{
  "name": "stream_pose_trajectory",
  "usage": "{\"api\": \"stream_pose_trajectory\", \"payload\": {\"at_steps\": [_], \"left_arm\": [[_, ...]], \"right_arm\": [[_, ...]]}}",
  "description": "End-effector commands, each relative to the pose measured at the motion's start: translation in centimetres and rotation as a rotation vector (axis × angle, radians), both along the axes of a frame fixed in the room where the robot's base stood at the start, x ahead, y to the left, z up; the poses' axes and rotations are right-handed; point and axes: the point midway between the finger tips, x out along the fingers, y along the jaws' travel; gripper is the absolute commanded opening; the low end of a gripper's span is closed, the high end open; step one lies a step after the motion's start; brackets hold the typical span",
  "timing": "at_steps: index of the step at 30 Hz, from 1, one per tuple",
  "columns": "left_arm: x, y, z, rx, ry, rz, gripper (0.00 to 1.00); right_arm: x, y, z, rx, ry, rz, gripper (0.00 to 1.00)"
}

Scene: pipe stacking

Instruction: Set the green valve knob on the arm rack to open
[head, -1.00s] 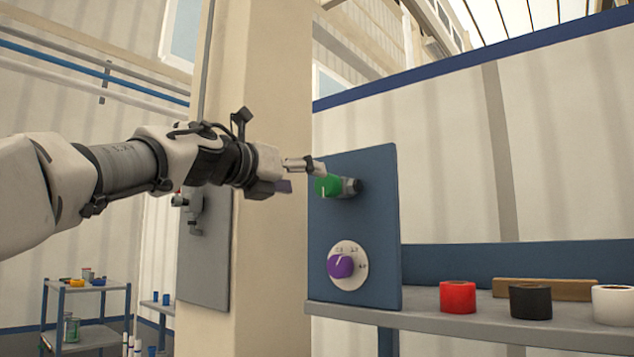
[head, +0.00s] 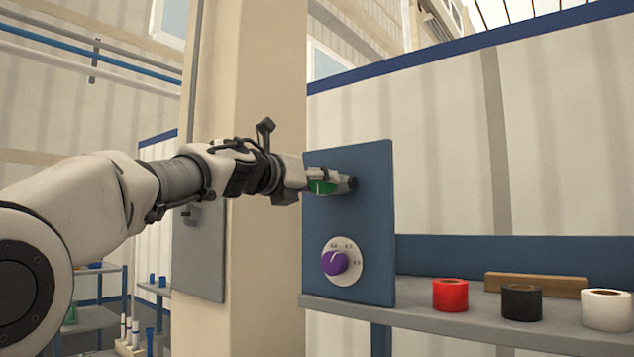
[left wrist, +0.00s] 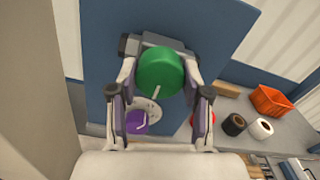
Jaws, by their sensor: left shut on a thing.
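The green valve knob (head: 322,187) sits on a dark fitting on the upper part of the blue panel (head: 378,215). In the left wrist view the green knob (left wrist: 160,72) shows a white mark pointing down and slightly left. My left gripper (head: 325,180) is shut on the knob, with one finger on each side of it (left wrist: 160,92). The gripper hides part of the knob in the head view. A purple knob (head: 334,262) on a white dial is below it on the same panel. My right gripper is not in view.
A grey shelf (head: 405,313) at the right holds a red roll (head: 450,294), a black roll (head: 521,302), a white roll (head: 607,310) and a wooden block (head: 535,285). An orange bin (left wrist: 270,100) shows in the left wrist view. A beige column (head: 250,100) stands behind my left arm.

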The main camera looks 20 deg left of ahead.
Motion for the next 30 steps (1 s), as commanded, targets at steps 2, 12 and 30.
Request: {"api": "stream_pose_trajectory", "payload": {"at_steps": [2, 12, 30], "left_arm": [[0.0, 0.0, 0.0, -0.002, 0.001, 0.001, 0.14], [0.0, 0.0, 0.2, -0.079, 0.030, 0.001, 0.14], [0.0, 0.1, 0.0, -0.551, 0.200, 0.001, 0.14]], "right_arm": [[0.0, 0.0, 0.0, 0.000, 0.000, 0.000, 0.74], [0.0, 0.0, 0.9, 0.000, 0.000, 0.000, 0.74], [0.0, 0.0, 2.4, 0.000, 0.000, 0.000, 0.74]]}}
